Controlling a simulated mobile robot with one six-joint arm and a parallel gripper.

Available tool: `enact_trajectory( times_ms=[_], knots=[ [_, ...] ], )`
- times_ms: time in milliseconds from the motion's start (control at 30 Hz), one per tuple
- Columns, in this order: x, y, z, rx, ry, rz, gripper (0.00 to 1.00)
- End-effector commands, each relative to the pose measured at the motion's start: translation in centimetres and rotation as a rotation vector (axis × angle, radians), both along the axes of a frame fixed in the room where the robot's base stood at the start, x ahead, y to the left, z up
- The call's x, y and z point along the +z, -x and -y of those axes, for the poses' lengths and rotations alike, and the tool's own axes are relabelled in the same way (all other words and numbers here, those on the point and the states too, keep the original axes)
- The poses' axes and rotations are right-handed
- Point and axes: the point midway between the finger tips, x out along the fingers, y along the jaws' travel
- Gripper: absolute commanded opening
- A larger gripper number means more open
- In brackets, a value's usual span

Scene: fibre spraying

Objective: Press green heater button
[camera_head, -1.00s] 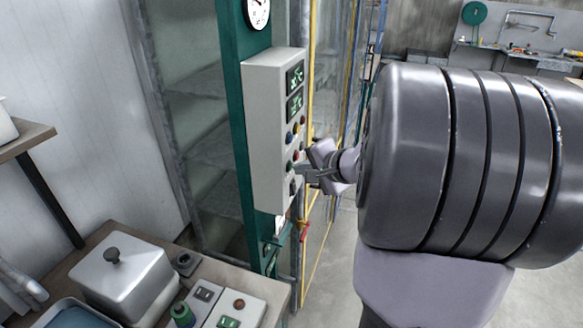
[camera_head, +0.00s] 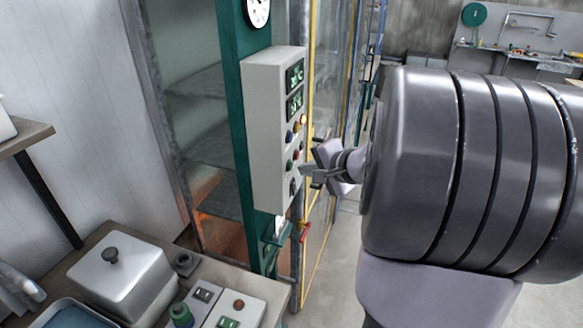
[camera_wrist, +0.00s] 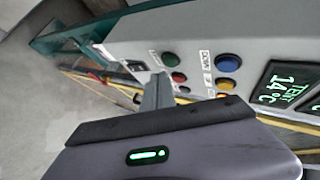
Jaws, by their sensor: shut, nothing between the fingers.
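The grey control box (camera_head: 262,140) is mounted on a green post, its button face turned to the right. In the wrist view the green button (camera_wrist: 171,59) sits beside a red button (camera_wrist: 179,77), with a blue button (camera_wrist: 229,63) and a yellow button (camera_wrist: 225,84) nearby. My gripper (camera_head: 306,169) is shut and empty, its fingertips pointing at the lower part of the button face. In the wrist view my shut fingers (camera_wrist: 157,88) reach up close to the green and red buttons. A small gap seems to lie between fingertips and panel.
Behind the box is a glass-sided cabinet with shelves (camera_head: 205,140) and an orange glow low inside. A yellow-framed door (camera_head: 312,250) stands right of the post. A bench with a lidded metal container (camera_head: 122,272) is at the lower left. The floor at right is clear.

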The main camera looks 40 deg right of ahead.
Motion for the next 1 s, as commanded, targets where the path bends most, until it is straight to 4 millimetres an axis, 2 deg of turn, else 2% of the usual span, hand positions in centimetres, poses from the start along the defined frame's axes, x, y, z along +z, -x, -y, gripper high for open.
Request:
enact_trajectory(
  times_ms=[267, 700, 1000],
  knots=[
    [0.0, 0.2, 0.1, -0.001, 0.001, 0.000, 0.00],
    [0.0, 4.0, 2.1, -0.002, 0.001, 0.001, 0.00],
    [0.1, 4.5, 2.3, 0.001, 0.001, 0.000, 0.00]
  ],
)
